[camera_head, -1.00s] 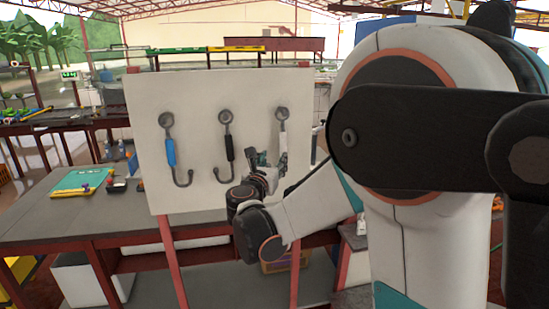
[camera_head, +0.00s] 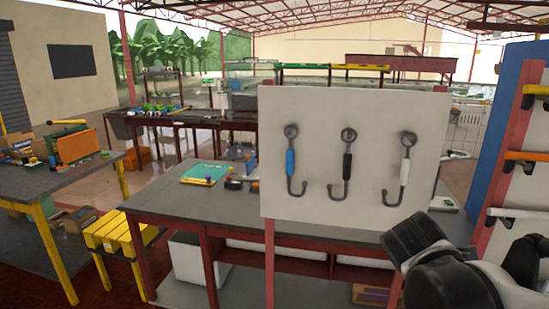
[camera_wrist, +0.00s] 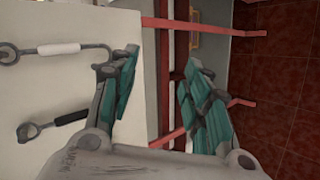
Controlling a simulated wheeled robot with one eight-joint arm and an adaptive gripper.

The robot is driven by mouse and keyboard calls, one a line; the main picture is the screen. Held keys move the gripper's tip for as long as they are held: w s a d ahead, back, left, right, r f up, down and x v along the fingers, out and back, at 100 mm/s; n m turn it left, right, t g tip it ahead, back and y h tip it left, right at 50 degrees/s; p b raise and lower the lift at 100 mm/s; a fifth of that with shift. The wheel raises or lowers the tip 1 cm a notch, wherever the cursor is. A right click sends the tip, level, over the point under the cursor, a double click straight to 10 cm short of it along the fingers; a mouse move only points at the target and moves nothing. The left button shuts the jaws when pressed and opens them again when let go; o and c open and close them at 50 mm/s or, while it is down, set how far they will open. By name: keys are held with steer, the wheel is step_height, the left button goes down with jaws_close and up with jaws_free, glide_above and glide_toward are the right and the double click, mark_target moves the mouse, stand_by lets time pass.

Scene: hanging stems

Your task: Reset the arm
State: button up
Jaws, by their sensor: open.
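My gripper (camera_wrist: 158,95) is open and empty in the wrist view, its two teal-padded fingers spread apart. In the head view only dark and white parts of my arm show at the lower right, and the fingers are out of sight. A white board (camera_head: 270,180) carries three hanging hooked stems. They have a blue grip (camera_head: 290,163), a black grip (camera_head: 347,166) and a white grip (camera_head: 405,172).
Another table (camera_head: 45,185) and a yellow slatted stool (camera_head: 115,235) are at left. A rack with coloured bars (camera_head: 520,157) stands at right, near my arm.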

steer(key=s+a+f+m+g+y, duration=0.1)
steer(key=s+a+f+m+y, duration=0.1)
steer(key=s+a+m, duration=0.3)
steer(key=s+a+f+m+y, duration=0.3)
steer(key=s+a+m+y, duration=0.1)
steer(key=s, duration=0.5)
steer(key=shift+a+f+m+g, duration=0.35)
steer(key=shift+a+m, duration=0.2)
steer(key=shift+m, duration=0.35)
steer(key=shift+s, duration=0.1)
stand_by(0.4)
